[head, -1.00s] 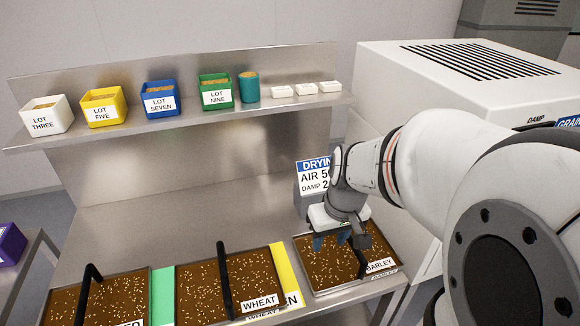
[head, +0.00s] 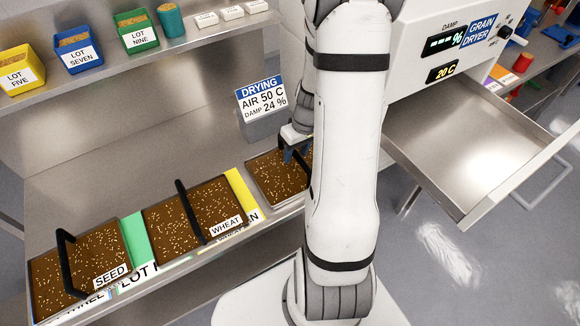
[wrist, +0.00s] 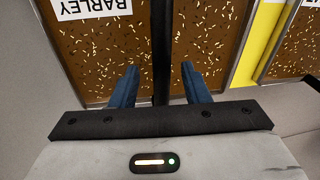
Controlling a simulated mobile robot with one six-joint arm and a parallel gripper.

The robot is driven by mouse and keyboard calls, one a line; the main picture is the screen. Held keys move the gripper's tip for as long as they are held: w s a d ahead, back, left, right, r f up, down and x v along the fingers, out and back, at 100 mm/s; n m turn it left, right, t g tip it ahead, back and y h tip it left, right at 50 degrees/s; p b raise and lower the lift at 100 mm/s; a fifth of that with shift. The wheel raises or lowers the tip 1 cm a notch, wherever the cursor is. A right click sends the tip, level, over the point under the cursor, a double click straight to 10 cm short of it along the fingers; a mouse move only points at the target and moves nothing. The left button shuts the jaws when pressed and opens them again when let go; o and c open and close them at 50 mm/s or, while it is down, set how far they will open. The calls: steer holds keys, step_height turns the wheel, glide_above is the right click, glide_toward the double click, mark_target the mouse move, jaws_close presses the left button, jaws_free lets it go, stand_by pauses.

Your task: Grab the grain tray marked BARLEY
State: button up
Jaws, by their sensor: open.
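The BARLEY tray (head: 268,178) is a brown, grain-flecked tray at the right end of the bench's row of trays. My arm hides its right part and label in the head view. In the wrist view its white BARLEY label (wrist: 90,8) shows upside down at the top left. Its black bar handle (wrist: 161,50) runs down the middle of that view. My gripper (wrist: 159,70) is open, its blue fingers one on each side of the handle, with gaps. It also shows in the head view over the tray (head: 293,155), partly hidden by my arm.
The WHEAT tray (head: 160,222) and SEED tray (head: 45,285) lie left, each with a black handle. A drying sign (head: 262,98) stands behind the BARLEY tray. Lot bins line the shelf above. The dryer's empty drawer (head: 470,140) is pulled out at right.

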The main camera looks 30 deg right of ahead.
mark_target(295, 161)
steer(key=shift+w+a+f, duration=0.1)
steer(key=shift+a+f, duration=0.05)
steer(key=shift+f, duration=0.6)
steer(key=shift+w+a+f, duration=0.1)
steer(key=shift+a+f, duration=0.05)
steer(key=shift+f, duration=0.6)
steer(key=shift+c, duration=0.5)
jaws_close()
